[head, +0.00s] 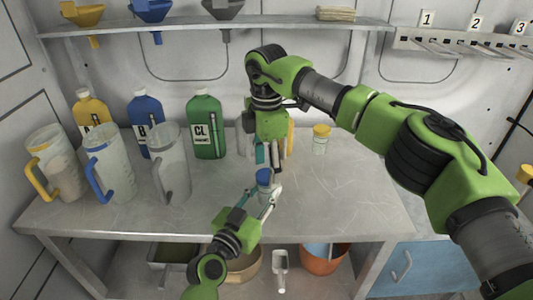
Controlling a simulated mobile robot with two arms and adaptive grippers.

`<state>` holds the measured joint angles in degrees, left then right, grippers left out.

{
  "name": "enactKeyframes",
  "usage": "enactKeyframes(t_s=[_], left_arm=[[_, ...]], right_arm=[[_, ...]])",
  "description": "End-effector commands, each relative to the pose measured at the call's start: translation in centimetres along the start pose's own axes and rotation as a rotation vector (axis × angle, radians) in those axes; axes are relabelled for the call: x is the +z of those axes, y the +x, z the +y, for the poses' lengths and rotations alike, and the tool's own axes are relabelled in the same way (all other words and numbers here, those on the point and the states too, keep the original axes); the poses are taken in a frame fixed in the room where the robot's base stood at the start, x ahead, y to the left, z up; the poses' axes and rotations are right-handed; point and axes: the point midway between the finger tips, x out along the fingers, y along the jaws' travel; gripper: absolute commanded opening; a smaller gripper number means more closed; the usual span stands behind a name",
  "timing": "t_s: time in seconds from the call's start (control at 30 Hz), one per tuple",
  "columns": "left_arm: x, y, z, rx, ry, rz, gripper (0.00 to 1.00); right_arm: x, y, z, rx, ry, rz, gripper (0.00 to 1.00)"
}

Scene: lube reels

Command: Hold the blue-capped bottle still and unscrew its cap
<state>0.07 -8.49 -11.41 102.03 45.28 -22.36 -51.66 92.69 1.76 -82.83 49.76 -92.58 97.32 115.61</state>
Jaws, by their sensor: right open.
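The blue-capped bottle (264,188) is small and pale and stands near the front middle of the workbench, with its blue cap (264,175) on top. My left gripper (266,196) reaches in from the front edge, with its fingers on either side of the bottle's body, and looks shut on it. My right gripper (271,164) points down just behind and above the cap. It is open, with nothing seen between its fingers. The exact gap between it and the cap is hard to tell.
A yellow-capped jar (320,140) stands behind right. More containers are partly hidden behind my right gripper. Green (206,125), blue (146,122) and yellow (91,110) bottles and several jugs (110,170) stand left. The bench (350,200) is clear at right.

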Motion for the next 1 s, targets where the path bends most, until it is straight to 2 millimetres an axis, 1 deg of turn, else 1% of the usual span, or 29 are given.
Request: enactKeyframes(t_s=[0.03,0.13,0.4,0.43,0.47,0.5,0.57,0.6,0.77,0.83,0.93,1.0], left_arm=[[0.09,-0.01,0.01,0.0,0.0,-0.002,0.0],[0.09,-0.01,0.01,0.0,0.0,-0.002,0.0],[0.1,-0.01,0.02,0.001,0.0,-0.002,0.0],[0.1,-0.01,0.02,0.001,0.0,-0.002,0.0],[0.11,-0.01,0.02,0.001,0.0,-0.002,0.0],[0.11,-0.01,0.02,0.001,0.0,-0.002,0.0],[0.1,-0.01,0.02,0.001,0.0,-0.002,0.0],[0.11,-0.01,0.02,0.001,0.0,-0.002,0.0],[0.1,-0.01,0.03,0.001,0.0,-0.002,0.0],[0.11,-0.01,0.03,0.001,0.0,-0.002,0.0],[0.1,-0.01,0.03,0.001,0.0,-0.002,0.0],[0.11,-0.01,0.04,0.001,0.0,-0.002,0.0]], right_arm=[[0.0,0.49,-0.01,0.0,0.0,0.0,0.58],[0.01,1.0,0.01,0.001,-0.001,0.0,0.58],[0.01,1.2,0.01,0.001,-0.001,-0.001,0.58],[0.01,1.19,0.01,0.001,-0.001,-0.001,0.55],[0.01,1.19,0.01,0.001,-0.001,-0.001,0.48],[0.01,1.18,0.01,0.001,-0.001,-0.001,0.37],[0.01,1.17,0.01,0.001,-0.001,-0.001,0.22],[0.01,1.17,0.01,0.001,-0.001,-0.001,0.19],[0.01,1.17,0.02,0.001,-0.005,-0.001,0.18],[0.01,1.15,0.03,0.001,-0.035,-0.001,0.18],[0.01,1.14,0.03,0.001,-0.153,-0.001,0.18],[0.01,1.12,0.04,0.001,-0.284,-0.002,0.18]])
